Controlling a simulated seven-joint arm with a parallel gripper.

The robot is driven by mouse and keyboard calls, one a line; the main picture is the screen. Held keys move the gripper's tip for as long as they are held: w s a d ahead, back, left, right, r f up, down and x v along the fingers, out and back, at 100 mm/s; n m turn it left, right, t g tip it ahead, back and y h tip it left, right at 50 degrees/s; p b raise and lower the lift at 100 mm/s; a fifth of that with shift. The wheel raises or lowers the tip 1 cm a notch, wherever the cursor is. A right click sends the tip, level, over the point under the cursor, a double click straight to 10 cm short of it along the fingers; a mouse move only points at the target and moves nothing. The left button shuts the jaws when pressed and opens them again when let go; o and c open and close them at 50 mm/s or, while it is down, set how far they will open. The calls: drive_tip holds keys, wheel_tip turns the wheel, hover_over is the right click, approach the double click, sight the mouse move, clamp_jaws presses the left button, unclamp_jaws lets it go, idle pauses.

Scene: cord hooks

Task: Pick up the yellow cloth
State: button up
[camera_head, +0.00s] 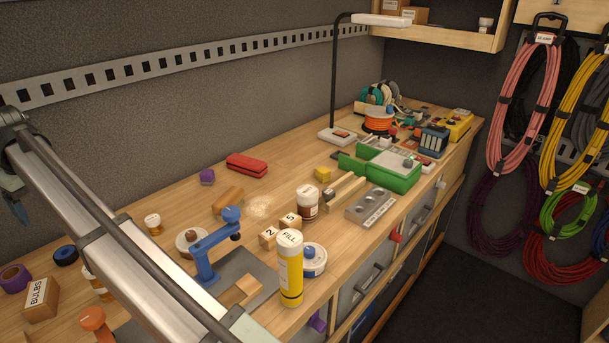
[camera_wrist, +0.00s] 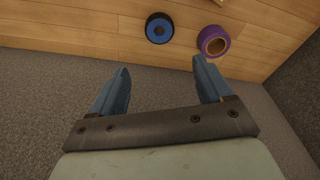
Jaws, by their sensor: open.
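I cannot make out a yellow cloth for sure in either view. A small yellow block-like thing (camera_head: 323,173) lies mid-bench in the head view; I cannot tell whether it is folded cloth. My gripper (camera_wrist: 161,72) is open in the wrist view, with nothing between its blue fingers. In the head view one blue fingertip (camera_head: 17,207) shows at the left edge, far from the yellow block.
A blue-centred black roll (camera_wrist: 159,28) and a purple roll (camera_wrist: 213,40) lie near the bench edge. A yellow FILL bottle (camera_head: 290,268), blue clamp-like tool (camera_head: 213,245), brown jar (camera_head: 307,203), green box (camera_head: 393,170) and lamp (camera_head: 336,134) crowd the bench. Cords hang at right.

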wheel_tip(320, 180, up, 10)
drive_tip(key=w+d+n, duration=0.3)
drive_tip(key=w+d, duration=1.3)
drive_tip(key=d, duration=0.1)
drive_tip(key=n+h, duration=0.2)
drive_tip(key=n, duration=0.6)
hover_over(323, 169)
drive_tip(key=shift+g, duration=0.3)
drive_tip(key=f, duration=1.9)
drive_tip(key=shift+s+a+f, duration=0.2)
drive_tip(key=shift+s+a, duration=0.15)
drive_tip(key=shift+a, duration=0.05)
drive_tip(key=shift+w+d+f, duration=0.1)
drive_tip(key=shift+d+f, duration=0.05)
drive_tip(key=shift+f, duration=0.55)
drive_tip(key=shift+w+d+f, duration=0.1)
drive_tip(key=shift+d+f, duration=0.05)
drive_tip(key=shift+f, duration=0.6)
drive_tip(key=shift+w+d+f, duration=0.1)
drive_tip(key=shift+d+f, duration=0.05)
drive_tip(key=shift+f, duration=1.2)
drive_tip(key=c, duration=1)
drive_tip(key=shift+r, duration=0.1)
drive_tip(key=shift+c, duration=0.2)
